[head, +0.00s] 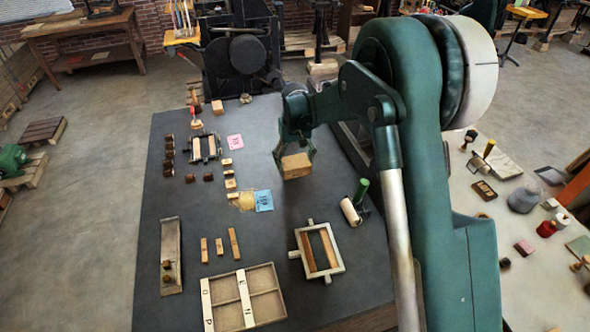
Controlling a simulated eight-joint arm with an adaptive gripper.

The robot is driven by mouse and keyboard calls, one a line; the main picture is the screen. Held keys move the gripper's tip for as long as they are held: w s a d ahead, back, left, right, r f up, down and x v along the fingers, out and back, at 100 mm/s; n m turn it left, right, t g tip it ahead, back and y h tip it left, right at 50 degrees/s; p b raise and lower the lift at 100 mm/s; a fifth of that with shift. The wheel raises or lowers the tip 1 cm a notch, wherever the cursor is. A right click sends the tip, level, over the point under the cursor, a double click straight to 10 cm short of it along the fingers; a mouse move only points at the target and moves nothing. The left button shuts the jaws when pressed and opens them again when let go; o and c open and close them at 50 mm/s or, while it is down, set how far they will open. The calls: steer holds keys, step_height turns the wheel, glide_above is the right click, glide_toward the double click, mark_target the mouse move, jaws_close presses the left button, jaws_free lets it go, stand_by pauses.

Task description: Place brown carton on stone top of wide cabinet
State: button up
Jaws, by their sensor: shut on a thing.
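My gripper (294,152) is shut on a brown carton (297,167), a small tan box below its fingers. In the head view the carton appears above the dark grey stone top (270,215) of the wide cabinet, right of its middle. No contact with the top is clear from this view, and I cannot tell the height of the carton. The cabinet's body is mostly hidden beneath its top, and my arm covers part of its right side.
On the top are a divided tray (282,301), a white frame (342,262), a roller (350,212), a blue card (264,201), a pink card (235,141) and several small blocks. Bare room lies around the carton. A cluttered light table (490,262) stands at right.

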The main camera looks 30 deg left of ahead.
mark_target(295, 162)
steer(key=shift+f, duration=1.85)
steer(key=shift+f, duration=0.15)
steer(key=o, duration=1)
step_height(295, 162, up, 12)
steer(key=shift+r, duration=0.15)
steer(key=shift+d, duration=0.1)
